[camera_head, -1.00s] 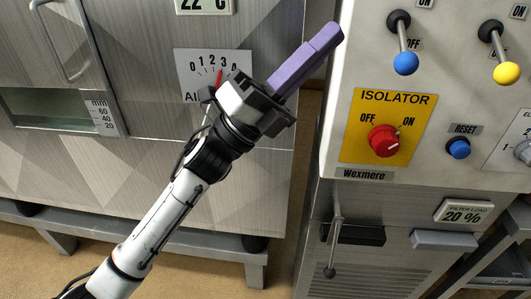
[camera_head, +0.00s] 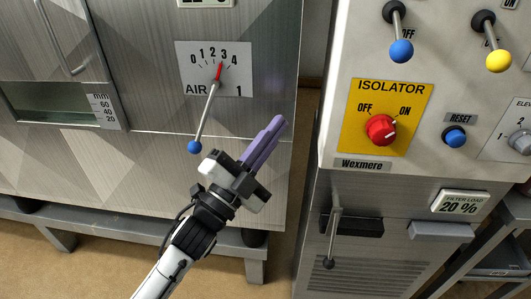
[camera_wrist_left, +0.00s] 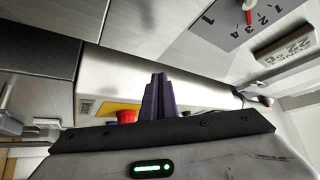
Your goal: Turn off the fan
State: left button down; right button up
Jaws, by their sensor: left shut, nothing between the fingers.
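No control in view has a readable fan label. The control cabinet at right has a blue-ball lever (camera_head: 401,50) beside an OFF label and a yellow-ball lever (camera_head: 498,60); both balls hang below their pivots. Below them, a red isolator knob (camera_head: 381,130) sits on a yellow plate marked OFF and ON; its exact setting is hard to read. It also shows in the left wrist view (camera_wrist_left: 127,116). My left gripper (camera_head: 277,122) is shut and empty, its purple fingers pointing up and right, left of the cabinet and apart from the controls. My right gripper is out of view.
An AIR dial (camera_head: 215,68) with a long blue-ball lever (camera_head: 205,120) is on the metal hood, just above my left gripper. A blue reset button (camera_head: 455,138) sits right of the isolator.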

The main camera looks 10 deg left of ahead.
pick_arm(q)
jog(key=shift+s+a+f+n+y, duration=0.2)
jog(key=shift+f+n+y, duration=0.2)
jog(key=shift+f, duration=0.35)
jog(key=shift+s+a+f+n+y, duration=0.1)
jog(key=shift+a+f+n+y, duration=0.25)
jog(key=shift+f, duration=0.45)
jog(key=shift+s+a+f+n+y, duration=0.1)
jog(key=shift+f+n+y, duration=0.15)
jog(key=shift+f+n, duration=0.35)
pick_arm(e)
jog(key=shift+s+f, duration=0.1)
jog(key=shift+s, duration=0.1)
pick_arm(q)
jog(key=shift+f, duration=0.25)
